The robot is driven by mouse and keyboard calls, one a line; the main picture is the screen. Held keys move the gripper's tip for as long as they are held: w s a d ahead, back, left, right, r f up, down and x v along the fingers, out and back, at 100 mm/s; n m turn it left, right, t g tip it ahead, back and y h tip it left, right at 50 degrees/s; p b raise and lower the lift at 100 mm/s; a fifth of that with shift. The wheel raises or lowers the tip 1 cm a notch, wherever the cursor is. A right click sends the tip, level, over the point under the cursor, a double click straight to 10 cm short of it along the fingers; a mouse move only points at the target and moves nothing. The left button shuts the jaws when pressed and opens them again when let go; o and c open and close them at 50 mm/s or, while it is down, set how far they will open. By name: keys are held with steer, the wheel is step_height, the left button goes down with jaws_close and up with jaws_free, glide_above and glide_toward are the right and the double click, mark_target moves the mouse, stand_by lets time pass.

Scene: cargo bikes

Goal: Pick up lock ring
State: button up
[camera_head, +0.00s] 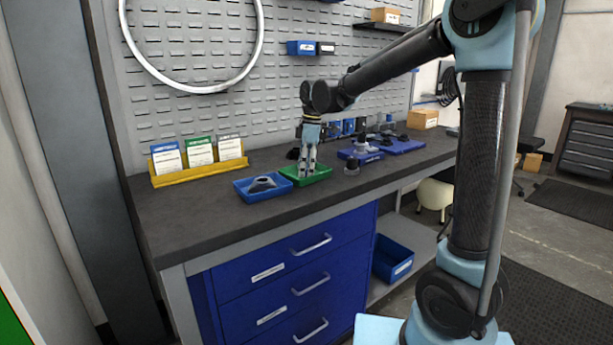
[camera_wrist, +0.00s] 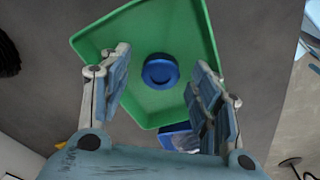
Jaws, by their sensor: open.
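The lock ring (camera_wrist: 160,71) looks like a small round blue ring with a darker middle. In the wrist view it lies on the floor of a green tray (camera_wrist: 207,27), ahead of and between my fingers. In the head view the green tray (camera_head: 318,178) stands on the bench, and the ring cannot be made out there. My gripper (camera_wrist: 158,90) is open and empty, its two fingers on either side of the ring and apart from it. In the head view my gripper (camera_head: 307,172) points down over the green tray.
A blue tray (camera_head: 243,193) holding a dark part stands left of the green tray. A small dark part (camera_head: 352,166) and blue trays with parts (camera_head: 402,147) are to the right. A yellow card holder (camera_head: 196,171) is at the back left. The bench front (camera_head: 190,230) is clear.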

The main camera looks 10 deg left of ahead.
steer(key=shift+f, duration=0.2)
steer(key=c, duration=1)
steer(key=shift+r, duration=0.1)
